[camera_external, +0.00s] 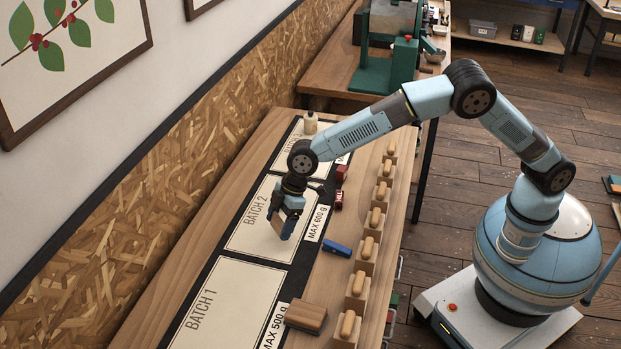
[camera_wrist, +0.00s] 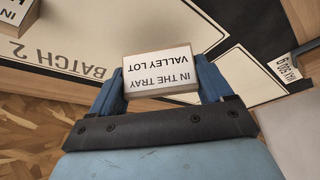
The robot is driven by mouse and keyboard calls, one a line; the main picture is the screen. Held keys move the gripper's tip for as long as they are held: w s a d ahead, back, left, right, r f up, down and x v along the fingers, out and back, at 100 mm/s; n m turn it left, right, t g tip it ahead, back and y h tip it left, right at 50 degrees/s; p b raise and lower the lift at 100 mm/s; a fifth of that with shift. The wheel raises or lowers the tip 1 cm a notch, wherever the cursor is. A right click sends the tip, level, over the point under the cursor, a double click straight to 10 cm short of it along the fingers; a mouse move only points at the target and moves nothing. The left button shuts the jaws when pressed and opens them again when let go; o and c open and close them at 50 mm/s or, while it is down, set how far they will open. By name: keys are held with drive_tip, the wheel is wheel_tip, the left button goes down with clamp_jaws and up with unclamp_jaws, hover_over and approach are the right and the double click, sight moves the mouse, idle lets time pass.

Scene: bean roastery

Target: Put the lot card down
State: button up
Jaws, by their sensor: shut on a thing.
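My gripper (camera_external: 285,222) hangs over the BATCH 2 panel (camera_external: 250,222) on the bench. It also shows in the wrist view (camera_wrist: 160,80), with its two blue fingers on either side of the lot card. The lot card (camera_wrist: 160,68) is a small wooden block with a white face reading "IN THE TRAY VALLEY LOT". It appears upside down in that view. In the external view the card is mostly hidden by the fingers. The gap between the card and the panel is hard to judge.
The BATCH 1 panel (camera_external: 225,300) is bare. Another labelled card (camera_wrist: 18,12) shows at the wrist view's corner. Red blocks (camera_external: 338,200), a blue block (camera_external: 336,248) and a wooden block (camera_external: 306,316) lie near a row of wooden holders (camera_external: 366,252).

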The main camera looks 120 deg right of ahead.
sight(278, 232)
drive_tip(key=shift+w+f, duration=0.25)
drive_tip(key=shift+f, duration=0.05)
drive_tip(key=shift+w+d+f, duration=0.1)
drive_tip(key=shift+f, duration=1.5)
drive_tip(key=o, duration=0.9)
drive_tip(key=shift+o, duration=0.2)
